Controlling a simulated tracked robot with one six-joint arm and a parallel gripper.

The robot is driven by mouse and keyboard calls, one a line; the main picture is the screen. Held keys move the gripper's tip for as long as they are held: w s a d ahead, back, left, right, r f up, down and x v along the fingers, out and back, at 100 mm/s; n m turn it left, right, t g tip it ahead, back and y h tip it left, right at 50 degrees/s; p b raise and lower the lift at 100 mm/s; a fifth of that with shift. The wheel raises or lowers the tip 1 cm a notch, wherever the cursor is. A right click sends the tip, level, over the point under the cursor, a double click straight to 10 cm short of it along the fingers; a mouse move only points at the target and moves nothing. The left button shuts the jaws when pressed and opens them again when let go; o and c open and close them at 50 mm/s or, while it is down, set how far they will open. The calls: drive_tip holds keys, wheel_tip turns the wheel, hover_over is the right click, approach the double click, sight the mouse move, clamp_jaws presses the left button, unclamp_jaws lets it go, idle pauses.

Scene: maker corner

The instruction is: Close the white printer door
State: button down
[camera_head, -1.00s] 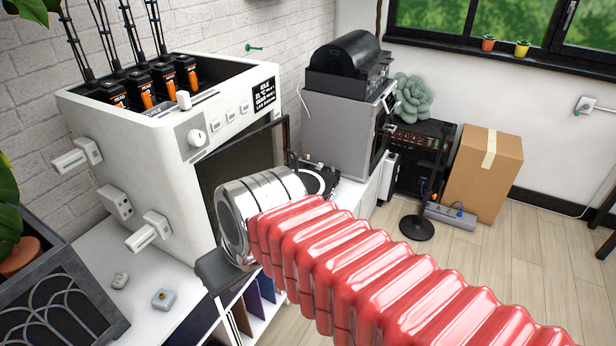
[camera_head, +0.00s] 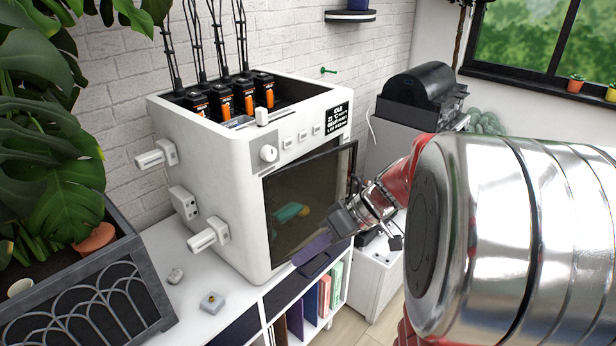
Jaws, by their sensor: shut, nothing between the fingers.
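The white printer (camera_head: 225,200) stands on a white shelf unit, its dark display and knob on the upper front. Its door (camera_head: 325,180) is a dark see-through panel in a dark frame. The door's right edge stands slightly out from the body, so it looks ajar; the exact gap is hard to tell. Teal and yellow shapes show through the panel. My gripper (camera_head: 344,220) is shut and empty at the door's lower right edge. I cannot tell whether it touches the door. My silver and red arm fills the right side and hides what is behind it.
A potted plant (camera_head: 50,150) in a dark planter stands at the left. Small parts (camera_head: 212,302) lie on the white shelf top (camera_head: 165,245). Colourful books (camera_head: 325,295) stand below.

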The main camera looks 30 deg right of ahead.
drive_tip(key=w+d+f+t+y, duration=0.1)
drive_tip(key=w+d+t, duration=0.15)
drive_tip(key=d, duration=0.55)
drive_tip(key=w+d+f+t+y, duration=0.1)
drive_tip(key=d+t, duration=0.3)
drive_tip(key=d, duration=0.3)
drive_tip(key=s+d+f+t+h, duration=0.2)
drive_tip(key=d+t, duration=0.1)
drive_tip(key=d, duration=0.6)
drive_tip(key=s+d+f+t+h, duration=0.1)
drive_tip(key=s+d+f+t, duration=0.1)
drive_tip(key=d, duration=0.7)
drive_tip(key=shift+d+t+h, duration=0.15)
drive_tip(key=shift+t+h, duration=0.25)
drive_tip(key=shift+t, duration=0.25)
drive_tip(key=shift+w, duration=0.15)
drive_tip(key=x, duration=1.4)
drive_tip(key=shift+f, duration=0.1)
